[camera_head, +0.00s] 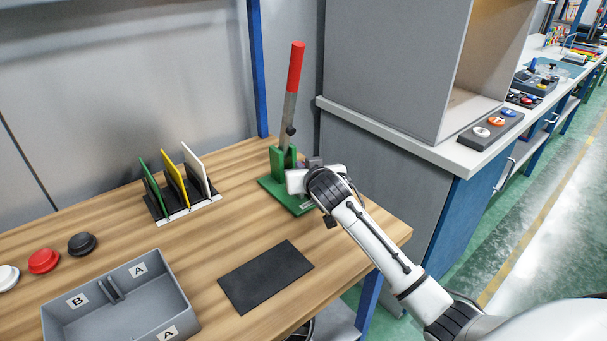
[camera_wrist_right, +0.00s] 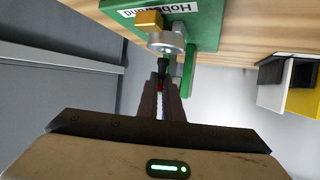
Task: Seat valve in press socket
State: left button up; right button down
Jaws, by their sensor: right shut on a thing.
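The green press (camera_head: 292,197) stands at the back right of the wooden table, with a grey lever and red handle (camera_head: 296,66) pointing up. My right gripper (camera_head: 302,180) is at the press, and its wrist hides the socket area in the head view. In the right wrist view the gripper (camera_wrist_right: 166,98) is shut on a slim valve (camera_wrist_right: 162,68) with a dark end and a red band. The dark end points at the silver round socket (camera_wrist_right: 166,41) on the green base, close to it. I cannot tell whether they touch. My left gripper is not in view.
A rack of green, yellow and white plates (camera_head: 176,185) stands left of the press. A black mat (camera_head: 266,277) and a grey divided bin (camera_head: 178,290) lie in front. Red (camera_head: 44,260), black and white discs lie at the left. A grey cabinet (camera_head: 385,165) stands right.

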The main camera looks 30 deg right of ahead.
notch_tip(320, 180, down, 2)
jog(key=shift+f, duration=0.1)
jog(key=shift+f, duration=0.2)
jog(key=c, duration=1.9)
grip_release()
jog(key=shift+r, duration=0.1)
